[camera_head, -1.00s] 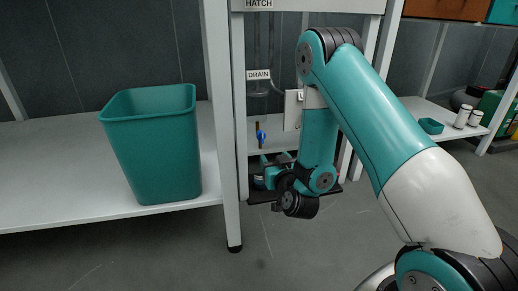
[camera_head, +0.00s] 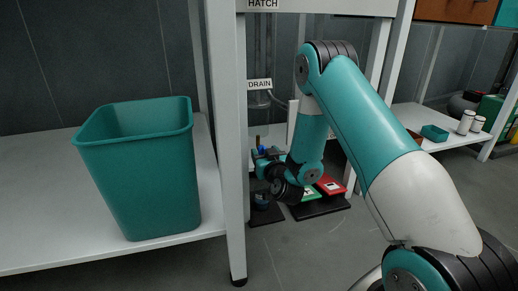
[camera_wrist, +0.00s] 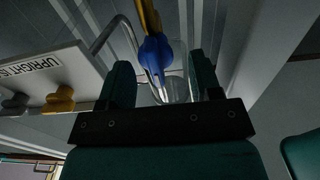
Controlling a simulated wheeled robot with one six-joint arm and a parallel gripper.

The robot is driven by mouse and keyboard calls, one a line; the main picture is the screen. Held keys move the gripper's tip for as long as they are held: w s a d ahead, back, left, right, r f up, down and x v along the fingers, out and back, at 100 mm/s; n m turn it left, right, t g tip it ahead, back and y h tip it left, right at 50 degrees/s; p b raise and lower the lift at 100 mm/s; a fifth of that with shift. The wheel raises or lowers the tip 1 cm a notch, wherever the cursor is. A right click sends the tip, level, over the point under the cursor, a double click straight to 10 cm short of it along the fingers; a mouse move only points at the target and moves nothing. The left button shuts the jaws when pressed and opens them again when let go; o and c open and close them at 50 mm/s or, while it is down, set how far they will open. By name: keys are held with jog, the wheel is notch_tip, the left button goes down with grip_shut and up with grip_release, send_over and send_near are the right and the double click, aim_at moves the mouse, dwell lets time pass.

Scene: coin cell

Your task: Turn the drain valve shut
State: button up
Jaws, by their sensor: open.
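The drain valve (camera_head: 258,141) is a small blue handle below the white DRAIN label (camera_head: 259,84) in the head view, partly hidden by my gripper (camera_head: 266,156). In the wrist view the blue valve handle (camera_wrist: 157,50) hangs on a yellow stem, upper middle. My gripper (camera_wrist: 162,76) is open there, with one teal finger on each side of the handle. I cannot tell whether a finger touches it. A clear container (camera_wrist: 177,88) shows behind the handle, between the fingers.
A teal bin (camera_head: 145,180) stands on the white shelf at left. The frame's white post (camera_head: 230,150) is close left of my gripper. A dark mat (camera_head: 318,207) with red and green items lies below. In the wrist view, a lettered white panel (camera_wrist: 45,65) is at left.

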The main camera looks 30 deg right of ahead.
jog(key=shift+x, duration=0.8)
jog(key=shift+d, duration=0.15)
jog(key=c, duration=0.9)
jog(key=shift+o, duration=0.2)
